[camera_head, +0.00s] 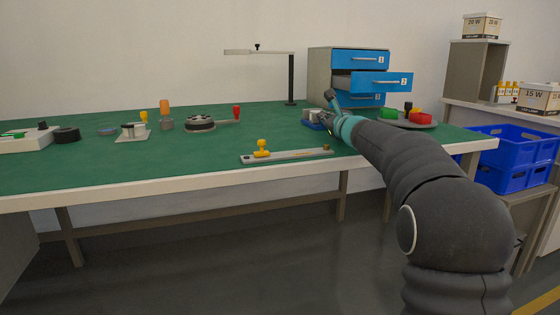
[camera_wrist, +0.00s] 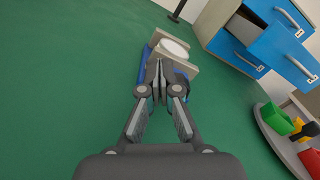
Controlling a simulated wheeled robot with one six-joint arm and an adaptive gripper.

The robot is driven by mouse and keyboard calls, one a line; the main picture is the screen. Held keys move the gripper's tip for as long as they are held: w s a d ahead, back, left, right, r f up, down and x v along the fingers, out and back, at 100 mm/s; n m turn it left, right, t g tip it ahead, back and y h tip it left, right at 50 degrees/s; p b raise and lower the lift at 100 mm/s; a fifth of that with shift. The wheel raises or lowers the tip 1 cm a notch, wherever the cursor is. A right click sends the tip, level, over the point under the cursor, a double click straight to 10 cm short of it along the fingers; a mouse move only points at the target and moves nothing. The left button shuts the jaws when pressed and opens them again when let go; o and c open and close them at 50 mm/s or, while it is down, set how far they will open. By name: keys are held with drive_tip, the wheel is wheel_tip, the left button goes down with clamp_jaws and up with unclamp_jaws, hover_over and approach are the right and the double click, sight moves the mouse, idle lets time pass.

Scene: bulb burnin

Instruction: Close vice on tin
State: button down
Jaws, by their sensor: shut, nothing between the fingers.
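The vice, with a blue body and pale grey jaws (camera_wrist: 188,66), stands on the green bench top, toward its far right in the head view (camera_head: 313,125). The tin (camera_wrist: 173,47) shows as a round white top between the jaws in the wrist view. Whether both jaws touch it I cannot tell. My gripper (camera_wrist: 158,72) is shut and empty, its fingertips at the near side of the vice and covering part of it. Whether the fingertips touch the vice is unclear. In the head view my gripper (camera_head: 329,112) partly hides the vice.
A blue drawer cabinet (camera_head: 345,62) with drawer 2 pulled out (camera_head: 375,82) stands behind the vice. A grey tray (camera_head: 425,124) with coloured blocks lies to the right. A long grey bar with a yellow knob (camera_head: 287,155) lies at the front edge.

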drive_tip(key=shift+d+f, duration=0.1)
drive_tip(key=shift+d, duration=0.15)
idle(0.5)
drive_tip(key=shift+w+d+r, duration=0.25)
drive_tip(key=shift+d+r, duration=0.25)
drive_tip(key=shift+d, duration=0.2)
drive_tip(key=shift+w+d, duration=0.15)
drive_tip(key=shift+d, duration=0.3)
idle(0.5)
drive_tip(key=shift+r, duration=0.2)
drive_tip(key=shift+r+p, duration=0.25)
drive_tip(key=shift+p, duration=0.1)
drive_tip(key=shift+b+v, duration=1.25)
drive_tip(key=shift+v, duration=0.9)
drive_tip(key=shift+s+d+r, duration=0.1)
drive_tip(key=shift+s, duration=0.35)
drive_tip(key=shift+s+d+r, duration=0.1)
drive_tip(key=shift+s, duration=0.3)
drive_tip(key=shift+d, duration=0.1)
